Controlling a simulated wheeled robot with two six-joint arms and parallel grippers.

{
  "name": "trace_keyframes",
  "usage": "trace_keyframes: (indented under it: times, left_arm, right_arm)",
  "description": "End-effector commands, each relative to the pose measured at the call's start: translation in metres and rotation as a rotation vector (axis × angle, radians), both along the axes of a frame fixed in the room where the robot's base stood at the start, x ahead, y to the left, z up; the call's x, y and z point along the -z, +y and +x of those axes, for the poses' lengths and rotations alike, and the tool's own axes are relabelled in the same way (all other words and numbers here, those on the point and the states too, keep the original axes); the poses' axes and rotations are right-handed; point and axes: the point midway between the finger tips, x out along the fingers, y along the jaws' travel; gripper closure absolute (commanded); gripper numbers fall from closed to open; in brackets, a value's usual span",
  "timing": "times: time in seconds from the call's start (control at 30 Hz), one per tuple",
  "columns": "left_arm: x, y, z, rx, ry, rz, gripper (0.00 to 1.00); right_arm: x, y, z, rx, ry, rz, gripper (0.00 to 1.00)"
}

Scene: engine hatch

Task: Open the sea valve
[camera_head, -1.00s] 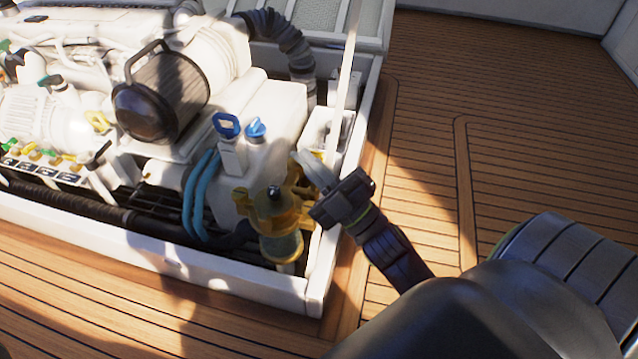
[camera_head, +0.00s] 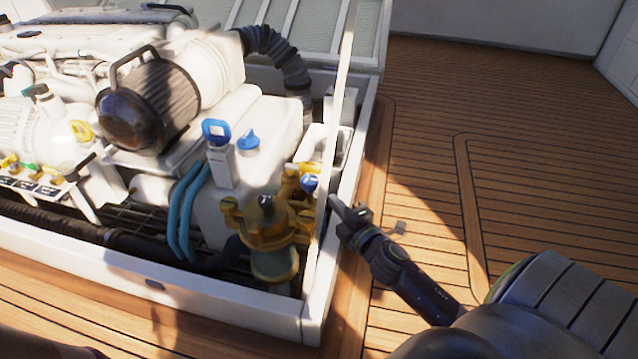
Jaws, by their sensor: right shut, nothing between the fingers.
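A brass fitting with a small blue handle (camera_head: 309,183) sits in the right corner of the engine hatch; it appears to be the sea valve. A brass strainer (camera_head: 265,222) with a clear lower bowl stands just in front of it. My right gripper (camera_head: 338,207) is shut and empty. It shows by the hatch's right rim, to the right of the blue handle and apart from it. A pale upright rod partly covers the valve's right side, so I cannot tell the handle's full position. My left gripper is out of view.
The white hatch rim (camera_head: 190,295) surrounds the engine. A pale rod (camera_head: 341,85) rises along the right side. A white tank (camera_head: 260,130) with blue caps and light-blue hoses (camera_head: 185,215) lies left of the valve. The teak deck (camera_head: 540,180) on the right is clear.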

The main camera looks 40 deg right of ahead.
Motion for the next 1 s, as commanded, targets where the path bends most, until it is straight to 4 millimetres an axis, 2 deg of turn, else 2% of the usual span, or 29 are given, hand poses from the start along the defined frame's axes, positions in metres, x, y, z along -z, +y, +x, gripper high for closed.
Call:
trace_keyframes:
  times: [0.17, 0.4, 0.6, 0.8, 1.0]
  left_arm:
    - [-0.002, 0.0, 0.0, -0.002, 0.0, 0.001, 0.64]
    - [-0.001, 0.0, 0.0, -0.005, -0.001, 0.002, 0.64]
    - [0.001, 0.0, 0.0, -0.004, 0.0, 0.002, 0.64]
    - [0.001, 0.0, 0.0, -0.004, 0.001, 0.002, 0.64]
    - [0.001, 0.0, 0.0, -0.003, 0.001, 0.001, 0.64]
  right_arm:
    - [-0.001, -0.001, 0.017, -0.001, -0.002, 0.002, 1.0]
    - [-0.001, -0.004, 0.059, -0.002, -0.004, 0.003, 1.0]
    - [0.0, -0.006, 0.086, -0.001, -0.002, 0.003, 1.0]
    - [0.0, -0.007, 0.098, -0.002, -0.002, 0.002, 1.0]
    - [0.0, -0.007, 0.099, -0.002, -0.001, 0.003, 1.0]
